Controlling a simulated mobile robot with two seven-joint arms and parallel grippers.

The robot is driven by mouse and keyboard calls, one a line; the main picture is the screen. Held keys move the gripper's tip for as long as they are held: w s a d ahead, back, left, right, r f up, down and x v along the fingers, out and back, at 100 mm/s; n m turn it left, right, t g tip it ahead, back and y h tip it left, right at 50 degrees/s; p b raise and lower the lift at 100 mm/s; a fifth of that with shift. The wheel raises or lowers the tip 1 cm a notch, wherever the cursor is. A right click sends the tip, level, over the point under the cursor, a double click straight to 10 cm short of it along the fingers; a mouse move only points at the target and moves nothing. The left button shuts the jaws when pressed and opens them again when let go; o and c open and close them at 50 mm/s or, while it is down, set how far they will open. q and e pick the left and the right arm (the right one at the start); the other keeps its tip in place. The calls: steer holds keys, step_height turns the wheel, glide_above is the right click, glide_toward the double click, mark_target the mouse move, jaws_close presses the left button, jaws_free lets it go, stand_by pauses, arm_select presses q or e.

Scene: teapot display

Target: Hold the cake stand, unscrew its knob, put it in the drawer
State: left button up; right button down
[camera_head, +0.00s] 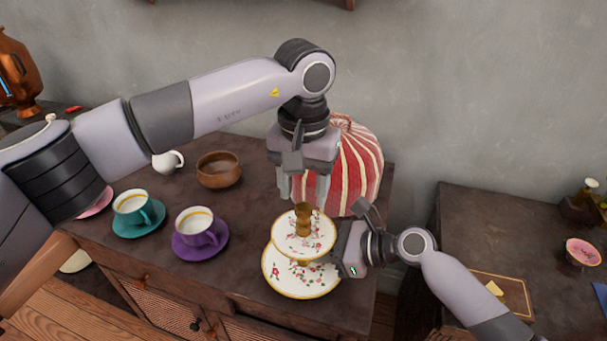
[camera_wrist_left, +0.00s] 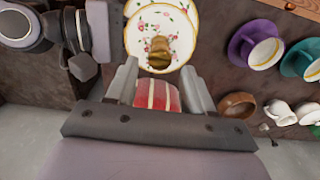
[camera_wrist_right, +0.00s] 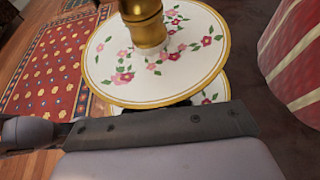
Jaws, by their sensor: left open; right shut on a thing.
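The two-tier cake stand (camera_head: 282,278) has white floral plates with gold rims and stands at the cabinet's front right. Its brass knob (camera_head: 303,212) sits upright at the centre of the upper plate; it also shows in the left wrist view (camera_wrist_left: 159,50) and the right wrist view (camera_wrist_right: 145,22). My left gripper (camera_head: 304,190) points down, open and empty, above and slightly behind the knob. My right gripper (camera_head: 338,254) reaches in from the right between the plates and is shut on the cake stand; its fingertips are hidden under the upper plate. No open drawer shows.
A red-and-white striped round object (camera_head: 345,165) stands close behind the stand. A purple cup (camera_head: 196,226), a teal cup (camera_head: 132,207) and a wooden bowl (camera_head: 218,170) are to the left. A darker table (camera_head: 480,230) stands at right, across a gap.

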mark_target(304, 205)
arm_select(q)
step_height(304, 205, down, 6)
steer(key=shift+r, duration=0.1)
jaws_close()
stand_by(0.4)
